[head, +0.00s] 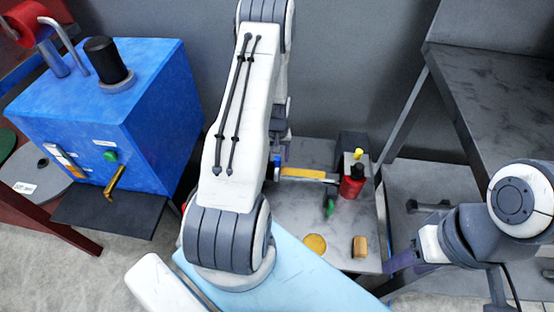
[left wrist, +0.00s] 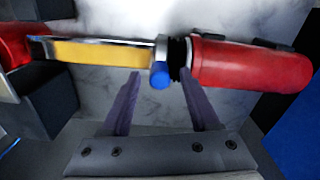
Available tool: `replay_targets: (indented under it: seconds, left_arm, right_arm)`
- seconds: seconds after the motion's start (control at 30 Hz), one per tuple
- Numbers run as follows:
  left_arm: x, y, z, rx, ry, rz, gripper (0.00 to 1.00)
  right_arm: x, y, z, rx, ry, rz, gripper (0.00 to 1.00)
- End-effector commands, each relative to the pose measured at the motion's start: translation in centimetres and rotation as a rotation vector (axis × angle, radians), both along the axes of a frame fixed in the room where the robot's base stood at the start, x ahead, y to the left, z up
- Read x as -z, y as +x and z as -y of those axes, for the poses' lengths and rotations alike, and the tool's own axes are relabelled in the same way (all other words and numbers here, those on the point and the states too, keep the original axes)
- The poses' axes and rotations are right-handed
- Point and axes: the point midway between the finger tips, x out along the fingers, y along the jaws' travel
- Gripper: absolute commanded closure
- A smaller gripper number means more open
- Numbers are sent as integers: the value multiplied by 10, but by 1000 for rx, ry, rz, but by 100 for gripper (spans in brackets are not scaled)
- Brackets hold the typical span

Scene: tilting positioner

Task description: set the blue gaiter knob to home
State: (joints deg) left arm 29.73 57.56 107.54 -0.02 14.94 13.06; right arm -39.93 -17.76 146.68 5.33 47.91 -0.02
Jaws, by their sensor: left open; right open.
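The blue knob (left wrist: 160,75) shows in the left wrist view, between a yellow bar in a metal frame (left wrist: 105,54) and a black ribbed gaiter (left wrist: 178,59). A red cylindrical grip (left wrist: 250,65) extends beyond the gaiter. My left gripper (left wrist: 160,82) is open, with one purple finger on each side of the knob; I cannot tell whether either touches it. In the head view the yellow bar (head: 303,174) shows, while my left arm hides the red grip and most of the gripper. My right gripper (head: 402,259) is open at lower right, partly hidden by its wrist, away from the bar.
A red cylinder with a black top (head: 351,186) stands beside the bar's far end. A green knob (head: 329,204), a yellow disc (head: 315,244) and a tan block (head: 360,246) are on the grey surface. A blue box (head: 110,115) stands at left and a dark bench (head: 500,90) at right.

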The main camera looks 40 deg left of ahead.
Motion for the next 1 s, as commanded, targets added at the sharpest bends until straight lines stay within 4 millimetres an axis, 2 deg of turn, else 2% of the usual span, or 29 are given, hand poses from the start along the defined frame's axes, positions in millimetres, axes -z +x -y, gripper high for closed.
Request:
replay_targets:
  seconds: [0.13, 0.43, 0.5, 0.6, 1.0]
  left_arm:
    - [11, 0, 0, 1, 1, 1, 38]
    - [13, 0, 0, 1, 1, 1, 38]
    - [13, 0, 0, 0, 1, 1, 65]
    - [13, 0, 0, 0, 1, 1, 100]
    - [13, 0, 0, 0, 0, 0, 100]
  right_arm:
    - [2, 0, 0, 0, 0, 0, 50]
    - [2, 0, 0, 0, 0, 0, 50]
    - [2, 0, 0, 0, 0, 0, 50]
    - [2, 0, 0, 0, 0, 0, 50]
    - [1, 0, 0, 0, 0, 0, 50]
